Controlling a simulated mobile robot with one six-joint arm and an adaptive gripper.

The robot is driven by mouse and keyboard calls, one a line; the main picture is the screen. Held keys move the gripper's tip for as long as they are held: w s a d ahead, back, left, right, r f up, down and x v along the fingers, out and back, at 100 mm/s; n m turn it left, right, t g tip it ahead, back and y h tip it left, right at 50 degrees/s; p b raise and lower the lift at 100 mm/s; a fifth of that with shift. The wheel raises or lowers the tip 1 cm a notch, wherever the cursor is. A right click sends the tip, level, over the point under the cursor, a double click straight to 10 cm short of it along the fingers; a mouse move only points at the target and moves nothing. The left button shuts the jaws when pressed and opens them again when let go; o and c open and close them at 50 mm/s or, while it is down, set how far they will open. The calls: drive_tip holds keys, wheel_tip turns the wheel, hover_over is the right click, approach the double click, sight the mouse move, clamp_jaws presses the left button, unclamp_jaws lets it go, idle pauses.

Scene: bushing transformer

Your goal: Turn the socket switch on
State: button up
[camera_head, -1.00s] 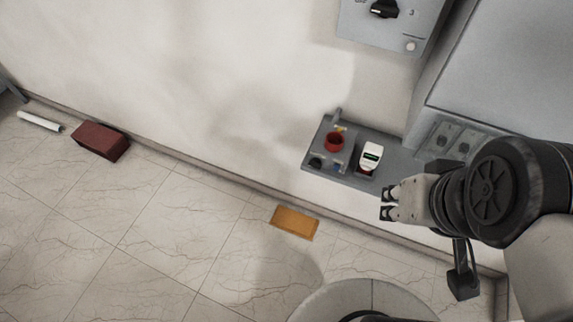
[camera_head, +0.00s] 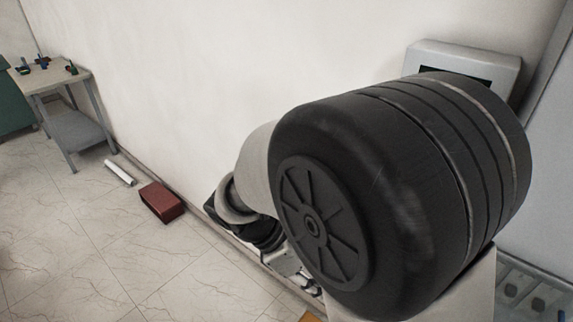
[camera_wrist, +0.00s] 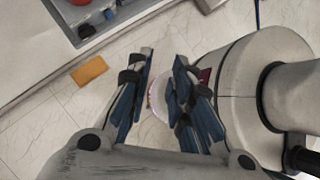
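A grey panel with dark round sockets (camera_head: 522,291) shows at the bottom right of the head view, partly cut off by the frame and by my arm. I cannot make out which part is the switch. My gripper (camera_head: 288,266) is low behind my large black arm joint in the head view. In the wrist view my gripper (camera_wrist: 164,60) has its two blue-padded fingers apart with nothing held between them, above the floor. No socket shows in the wrist view.
A grey tray (camera_wrist: 68,22) with a red part is at the wrist view's top left. An orange plate (camera_wrist: 90,71) lies on the floor. A red-brown block (camera_head: 162,202), a white tube (camera_head: 120,172) and a table (camera_head: 78,129) stand left. A grey box (camera_head: 468,55) hangs on the wall.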

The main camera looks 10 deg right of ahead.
drive_tip(key=w+a+f+n+t+h, duration=0.2)
drive_tip(key=f+n+t+h, duration=0.1)
drive_tip(key=f+n, duration=0.5)
drive_tip(key=w+a+f+n+t+h, duration=0.1)
drive_tip(key=w+f+n+t+h, duration=0.1)
drive_tip(key=f+n+h, duration=0.35)
drive_tip(key=w+a+f+n+t+h, duration=0.2)
drive_tip(key=w+f+n+t, duration=0.1)
drive_tip(key=f+n, duration=0.6)
drive_tip(key=f+b+x, duration=0.1)
drive_tip(key=b+x, duration=0.1)
drive_tip(key=x, duration=1.4)
drive_tip(key=shift+s+d, duration=0.3)
drive_tip(key=shift+d, duration=0.1)
drive_tip(key=shift+y, duration=0.25)
drive_tip(key=shift+c, duration=0.4)
clamp_jaws()
drive_tip(key=shift+g, duration=0.4)
